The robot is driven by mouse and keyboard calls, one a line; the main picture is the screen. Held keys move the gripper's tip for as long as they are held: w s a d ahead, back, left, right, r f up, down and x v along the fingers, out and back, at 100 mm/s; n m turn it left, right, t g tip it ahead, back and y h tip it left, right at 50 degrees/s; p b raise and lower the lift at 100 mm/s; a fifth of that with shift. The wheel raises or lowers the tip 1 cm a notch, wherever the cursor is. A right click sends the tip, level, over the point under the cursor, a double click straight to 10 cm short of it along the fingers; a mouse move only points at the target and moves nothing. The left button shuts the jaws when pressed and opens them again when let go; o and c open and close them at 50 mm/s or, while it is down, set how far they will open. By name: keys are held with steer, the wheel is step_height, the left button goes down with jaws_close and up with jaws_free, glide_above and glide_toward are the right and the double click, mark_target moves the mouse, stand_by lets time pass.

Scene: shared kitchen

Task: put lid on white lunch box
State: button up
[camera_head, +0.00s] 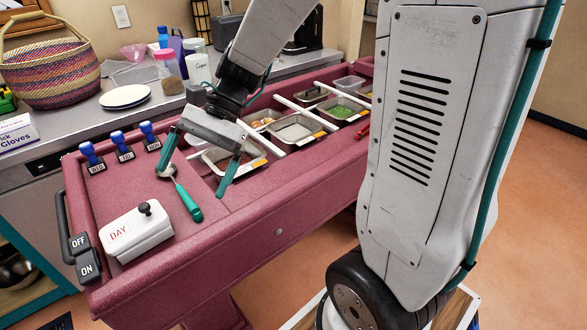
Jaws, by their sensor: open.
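A white box (137,238) with red "DAY" lettering stands at the front left of the red cart top. A dark knob (146,208) sticks up from its top. I cannot tell whether the top is a separate lid or whether this is the lunch box. No loose lid can be made out. My gripper (191,184) is open, with its two teal fingers spread above the cart, behind and to the right of the white box. A spoon with a green handle (188,203) lies below and between the fingers. Nothing shows held in the gripper.
The red cart (252,229) has metal pans (296,128) along its right half. Several blue-handled stamps (121,150) stand at its left back. Black OFF and ON switches (84,256) sit at the left end. The counter behind holds a basket (55,73) and white plates (124,98).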

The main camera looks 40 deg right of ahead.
steer(key=s+d+r+n+t+h, duration=0.2)
steer(key=s+d+n+h, duration=0.2)
steer(key=s, duration=0.4)
steer(key=s+d+r+n+t+h, duration=0.1)
steer(key=s+d+r+n+h, duration=0.1)
steer(key=s+d+n+h, duration=0.3)
steer(key=s+n, duration=0.1)
steer(key=s, duration=0.2)
steer(key=shift+s+d+r+t, duration=0.2)
steer(key=shift+d+t, duration=0.2)
